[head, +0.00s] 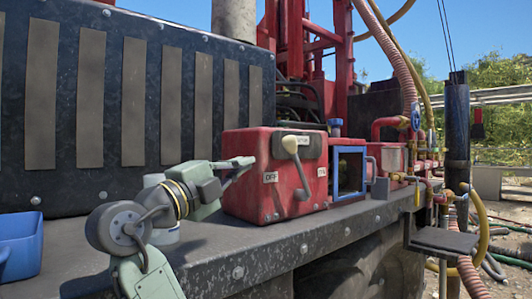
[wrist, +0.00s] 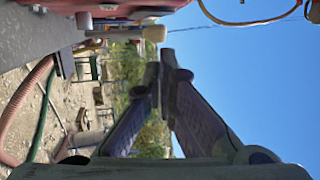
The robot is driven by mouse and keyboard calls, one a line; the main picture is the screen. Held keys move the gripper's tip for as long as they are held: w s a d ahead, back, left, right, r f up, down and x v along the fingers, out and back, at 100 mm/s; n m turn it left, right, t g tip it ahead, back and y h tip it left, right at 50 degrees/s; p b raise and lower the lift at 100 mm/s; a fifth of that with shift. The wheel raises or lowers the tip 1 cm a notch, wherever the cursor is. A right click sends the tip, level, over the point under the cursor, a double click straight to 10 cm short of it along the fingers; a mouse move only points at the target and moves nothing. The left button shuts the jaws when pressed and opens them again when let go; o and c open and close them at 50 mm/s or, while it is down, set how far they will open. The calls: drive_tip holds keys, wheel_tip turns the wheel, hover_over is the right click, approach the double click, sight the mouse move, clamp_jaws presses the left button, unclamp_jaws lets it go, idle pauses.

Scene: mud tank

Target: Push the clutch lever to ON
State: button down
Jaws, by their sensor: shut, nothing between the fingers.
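The clutch lever (head: 299,172) stands on the front of a red box (head: 245,185) in the head view. Its cream knob is up and leans left; its grey shaft slopes down to the right. An OFF label (head: 271,177) is on the left of the box face and an ON label (head: 322,171) on the right. My gripper (head: 248,162) is at the left side of the box, left of the knob. In the wrist view my gripper (wrist: 167,60) has its fingertips together, with nothing between them. The lever's knob (wrist: 155,33) shows beyond the fingertips, apart from them in the picture.
The box sits on a dark metal ledge (head: 300,240). A blue-framed opening (head: 337,170) and red piping (head: 390,125) are to its right. A pale cylinder (head: 153,180) stands behind my arm. A blue bin (head: 20,240) is at far left. Space before the lever is clear.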

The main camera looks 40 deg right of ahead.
sight(285, 143)
drive_tip(key=p+x, duration=0.5)
drive_tip(key=x, duration=0.8)
drive_tip(key=shift+r, duration=0.15)
drive_tip(key=shift+w+d, duration=0.15)
drive_tip(key=shift+d, duration=0.15)
drive_tip(key=shift+r, duration=0.1)
